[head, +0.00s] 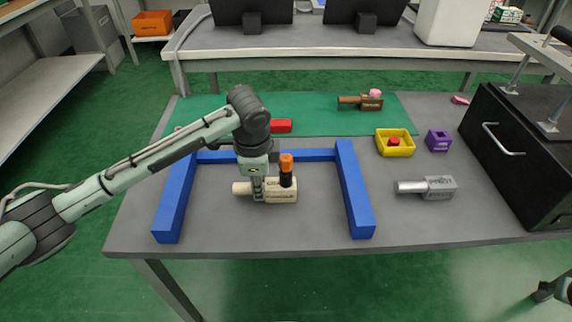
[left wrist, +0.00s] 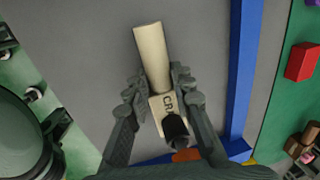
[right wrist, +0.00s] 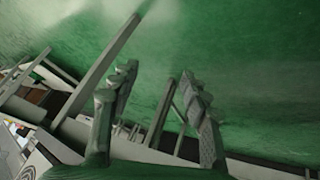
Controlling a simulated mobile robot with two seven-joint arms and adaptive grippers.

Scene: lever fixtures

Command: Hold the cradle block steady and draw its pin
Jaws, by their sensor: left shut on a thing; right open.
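The cream cradle block (head: 284,196) lies on the grey table inside a blue frame, with its round handle pointing left in the head view. A black pin with an orange top (head: 286,164) stands upright in the block. My left gripper (head: 259,190) is shut on the block, its fingers on either side near the handle. In the left wrist view the block (left wrist: 154,60) shows between the fingers, with the black pin part (left wrist: 176,130) close to the palm. My right gripper (right wrist: 155,85) is open and empty, away from the table, over green floor.
Blue bars (head: 355,190) border the block at left, back and right; the front is open. A grey block (head: 438,187), yellow tray (head: 394,143), purple block (head: 438,140) and black cabinet (head: 510,150) stand to the right. A brown block (head: 371,102) and red block (head: 281,126) lie behind.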

